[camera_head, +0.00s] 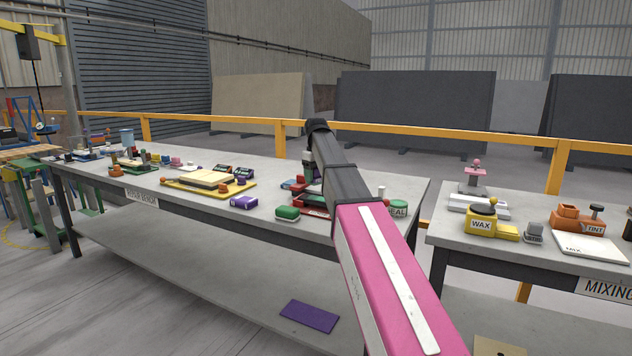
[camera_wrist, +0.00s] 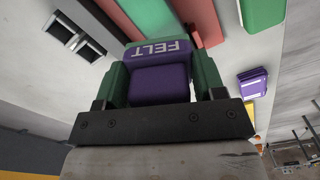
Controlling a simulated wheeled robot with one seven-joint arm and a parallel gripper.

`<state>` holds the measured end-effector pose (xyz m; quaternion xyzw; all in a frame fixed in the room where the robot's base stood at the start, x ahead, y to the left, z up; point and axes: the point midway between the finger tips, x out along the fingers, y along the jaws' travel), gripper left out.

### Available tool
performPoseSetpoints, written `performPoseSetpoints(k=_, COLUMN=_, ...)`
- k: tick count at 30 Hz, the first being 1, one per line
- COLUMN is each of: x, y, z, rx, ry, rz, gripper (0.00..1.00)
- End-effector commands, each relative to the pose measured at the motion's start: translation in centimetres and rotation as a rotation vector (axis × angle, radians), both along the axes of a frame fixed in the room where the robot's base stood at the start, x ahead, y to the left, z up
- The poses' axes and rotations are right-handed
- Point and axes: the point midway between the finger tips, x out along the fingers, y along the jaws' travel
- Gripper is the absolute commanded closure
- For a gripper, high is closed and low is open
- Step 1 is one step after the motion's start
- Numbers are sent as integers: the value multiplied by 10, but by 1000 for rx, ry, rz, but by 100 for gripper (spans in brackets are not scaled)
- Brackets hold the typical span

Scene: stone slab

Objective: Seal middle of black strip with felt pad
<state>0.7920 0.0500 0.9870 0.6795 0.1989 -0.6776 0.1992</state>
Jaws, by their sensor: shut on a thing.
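In the wrist view my gripper (camera_wrist: 157,75) is shut on a purple felt pad (camera_wrist: 158,86) marked FELT, between its green fingers. The pad is above a sample board. Coloured strips lie ahead of the pad: a black strip (camera_wrist: 95,18), a salmon strip (camera_wrist: 125,14) and a green strip (camera_wrist: 152,12). The pad and fingers hide the near ends of these strips. I cannot tell whether the pad touches any of them.
A green block (camera_head: 287,213) and a purple block (camera_head: 243,201) lie on the bench near the front edge. A yellow tray (camera_head: 190,188) with a slab is to the left. A round green SEAL container (camera_head: 398,208) stands right of my arm. The mixing table is further right.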

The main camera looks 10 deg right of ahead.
Motion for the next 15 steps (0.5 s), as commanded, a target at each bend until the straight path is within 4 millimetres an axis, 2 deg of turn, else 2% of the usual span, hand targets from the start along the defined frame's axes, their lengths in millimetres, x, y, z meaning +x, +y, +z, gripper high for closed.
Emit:
performPoseSetpoints(k=9, x=0, y=0, z=1, rx=0, ry=0, rz=0, gripper=59)
performPoseSetpoints(k=15, x=0, y=0, z=14, rx=0, ry=0, rz=0, gripper=59)
